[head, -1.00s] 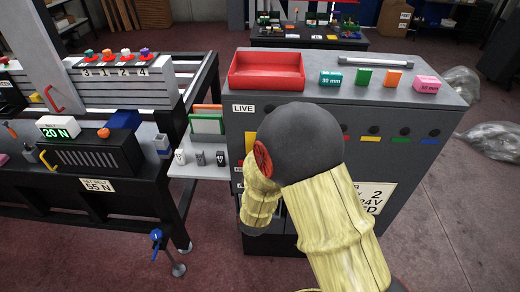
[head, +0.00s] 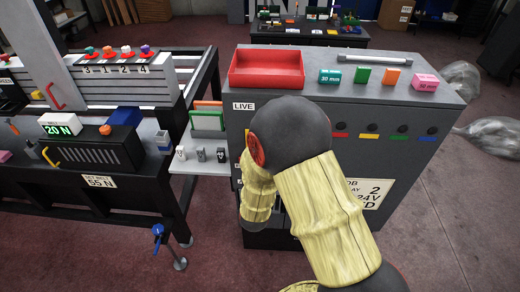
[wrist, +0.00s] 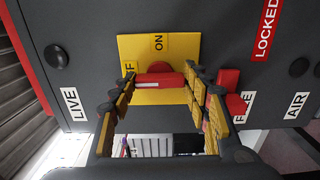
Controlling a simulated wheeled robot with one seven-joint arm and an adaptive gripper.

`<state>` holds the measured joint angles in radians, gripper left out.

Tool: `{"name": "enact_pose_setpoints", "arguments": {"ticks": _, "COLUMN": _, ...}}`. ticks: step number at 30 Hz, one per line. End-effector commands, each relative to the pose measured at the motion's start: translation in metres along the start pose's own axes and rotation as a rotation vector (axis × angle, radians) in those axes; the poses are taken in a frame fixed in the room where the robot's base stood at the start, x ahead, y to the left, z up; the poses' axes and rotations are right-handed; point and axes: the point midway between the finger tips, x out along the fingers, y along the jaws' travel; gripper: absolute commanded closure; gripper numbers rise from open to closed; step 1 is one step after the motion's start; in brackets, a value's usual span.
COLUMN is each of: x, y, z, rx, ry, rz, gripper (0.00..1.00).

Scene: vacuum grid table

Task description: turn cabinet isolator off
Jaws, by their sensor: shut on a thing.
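The cabinet isolator has a red handle (wrist: 160,80) on a yellow plate (wrist: 179,48) in the wrist view. The plate carries an ON label (wrist: 158,42) and a partly covered label ending in F at the left. The handle lies across the picture, roughly level. My gripper (wrist: 163,79) has its two yellow-padded fingers at the handle's two ends, shut on it. In the head view my arm hides the gripper and the isolator. The grey cabinet (head: 420,190) shows around the arm.
Dark round knobs (wrist: 57,54) stand on the panel. A side shelf (head: 187,166) with small blocks juts from the cabinet's left. A red tray (head: 267,71) and several blocks lie on top.

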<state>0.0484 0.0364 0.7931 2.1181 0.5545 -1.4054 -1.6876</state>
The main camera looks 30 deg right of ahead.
Motion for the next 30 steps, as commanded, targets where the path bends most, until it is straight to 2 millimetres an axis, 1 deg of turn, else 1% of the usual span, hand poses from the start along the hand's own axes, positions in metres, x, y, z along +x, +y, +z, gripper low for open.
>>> {"name": "enact_pose_setpoints", "arguments": {"ticks": 3, "x": 0.000, "y": 0.000, "z": -0.001, "rx": -0.001, "ry": 0.002, "rz": 0.001, "gripper": 0.78}}
{"name": "enact_pose_setpoints", "arguments": {"ticks": 4, "x": 0.000, "y": 0.000, "z": -0.001, "rx": -0.001, "ry": 0.002, "rz": 0.001, "gripper": 0.53}}
{"name": "enact_pose_setpoints", "arguments": {"ticks": 13, "x": 0.000, "y": 0.000, "z": 0.000, "rx": 0.000, "ry": 0.001, "rz": 0.000, "gripper": 0.35}}
{"name": "enact_pose_setpoints", "arguments": {"ticks": 23, "x": -0.001, "y": 0.000, "z": 0.000, "rx": 0.000, "ry": 0.001, "rz": 0.000, "gripper": 0.35}}
{"name": "enact_pose_setpoints", "arguments": {"ticks": 26, "x": -0.008, "y": 0.000, "z": -0.001, "rx": 0.000, "ry": 0.002, "rz": 0.000, "gripper": 0.35}}
{"name": "enact_pose_setpoints", "arguments": {"ticks": 29, "x": -0.022, "y": 0.000, "z": -0.001, "rx": 0.000, "ry": 0.003, "rz": -0.001, "gripper": 0.35}}
{"name": "enact_pose_setpoints", "arguments": {"ticks": 30, "x": -0.029, "y": -0.001, "z": -0.001, "rx": -0.002, "ry": 0.004, "rz": -0.002, "gripper": 0.35}}
